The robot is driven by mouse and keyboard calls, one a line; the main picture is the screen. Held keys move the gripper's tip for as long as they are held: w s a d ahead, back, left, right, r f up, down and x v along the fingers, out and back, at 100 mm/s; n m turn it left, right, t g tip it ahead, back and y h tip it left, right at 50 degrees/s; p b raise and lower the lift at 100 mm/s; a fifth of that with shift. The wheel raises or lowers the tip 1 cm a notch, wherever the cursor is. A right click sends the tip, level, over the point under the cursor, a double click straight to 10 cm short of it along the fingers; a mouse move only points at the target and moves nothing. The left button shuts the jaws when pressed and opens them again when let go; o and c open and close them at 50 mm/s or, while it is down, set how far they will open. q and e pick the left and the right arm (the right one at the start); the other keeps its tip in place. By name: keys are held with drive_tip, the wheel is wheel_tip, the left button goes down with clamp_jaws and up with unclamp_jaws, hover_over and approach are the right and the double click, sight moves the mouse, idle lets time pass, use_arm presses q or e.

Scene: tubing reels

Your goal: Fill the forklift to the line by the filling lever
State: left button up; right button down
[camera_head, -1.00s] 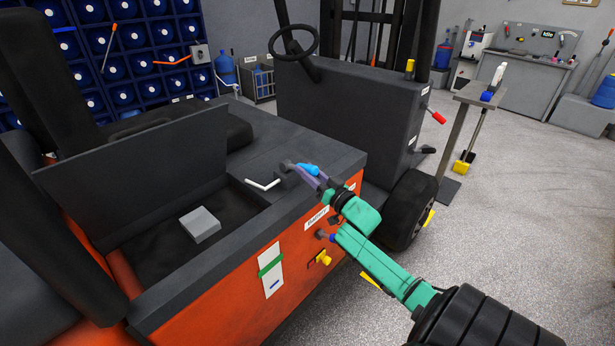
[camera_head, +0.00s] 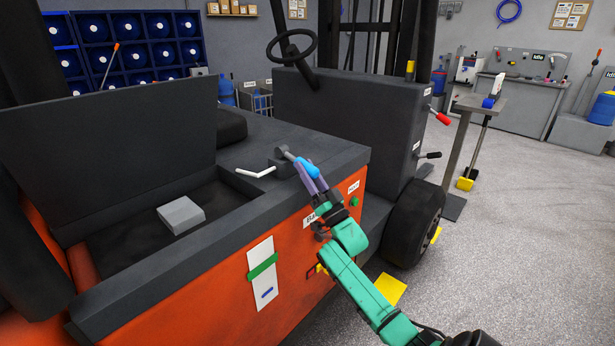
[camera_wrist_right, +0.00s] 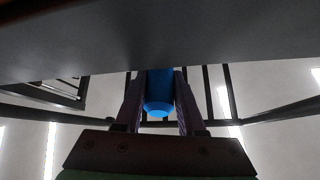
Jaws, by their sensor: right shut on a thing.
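The forklift (camera_head: 200,310) has an orange body and a dark grey top. A lever with a blue handle (camera_head: 307,166) rises from a grey mount on its top edge. My right gripper (camera_head: 305,168) is shut on this blue handle, its purple fingers on either side; the blue end also shows between the fingers in the right wrist view (camera_wrist_right: 159,95). A white gauge strip (camera_head: 261,253) on the orange side carries a green band (camera_head: 263,266) and, lower down, a short blue mark (camera_head: 267,292). My left gripper is out of view.
A white bent spout (camera_head: 256,172) lies beside the lever mount. A grey block (camera_head: 181,215) sits in the open compartment, with a raised panel (camera_head: 110,160) behind it. The black wheel (camera_head: 412,225) is right of my arm.

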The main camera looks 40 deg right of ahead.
drive_tip(key=c, duration=0.5)
unclamp_jaws()
drive_tip(key=shift+w, duration=0.1)
